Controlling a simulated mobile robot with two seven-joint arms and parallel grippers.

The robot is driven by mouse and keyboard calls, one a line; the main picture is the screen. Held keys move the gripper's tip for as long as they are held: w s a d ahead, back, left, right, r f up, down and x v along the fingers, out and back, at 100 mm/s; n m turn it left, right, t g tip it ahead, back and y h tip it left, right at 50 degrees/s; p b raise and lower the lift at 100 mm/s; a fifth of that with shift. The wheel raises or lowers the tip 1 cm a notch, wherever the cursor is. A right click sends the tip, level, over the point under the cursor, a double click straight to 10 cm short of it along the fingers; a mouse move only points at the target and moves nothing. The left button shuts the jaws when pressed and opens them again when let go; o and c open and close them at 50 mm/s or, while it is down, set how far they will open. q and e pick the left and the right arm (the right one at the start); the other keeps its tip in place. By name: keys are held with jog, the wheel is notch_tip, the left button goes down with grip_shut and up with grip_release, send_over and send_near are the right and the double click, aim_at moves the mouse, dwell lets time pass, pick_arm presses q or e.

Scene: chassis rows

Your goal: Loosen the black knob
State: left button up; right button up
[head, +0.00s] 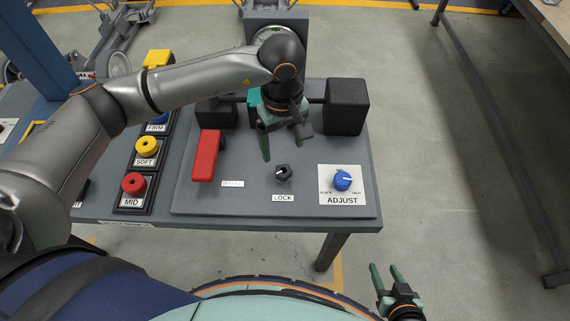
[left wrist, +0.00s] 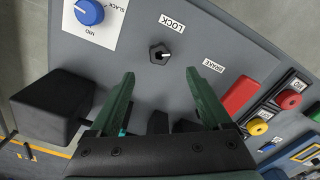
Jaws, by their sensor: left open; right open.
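The black knob (head: 283,173) sits on the grey panel above the LOCK label, and it also shows in the left wrist view (left wrist: 160,54). It has a pale mark on its top. My left gripper (head: 283,149) is above the panel, behind the knob in the head view, with its green fingers spread and nothing between them. In the left wrist view the knob lies beyond the fingertips, apart from them. My right gripper (head: 386,275) is open and empty, low in front of the table at the right.
A blue ADJUST knob (head: 342,180) is right of the black knob. A red BRAKE lever (head: 206,156) is to its left. Black blocks (head: 347,107) stand behind. Yellow and red buttons (head: 134,184) line the left side. Floor right of the table is clear.

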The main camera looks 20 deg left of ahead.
aim_at(283, 170)
pick_arm(q)
notch_tip(283, 170, down, 10)
jog(key=shift+r+p, duration=0.2)
jog(key=shift+p, duration=0.3)
jog(key=shift+c, duration=0.2)
grip_shut()
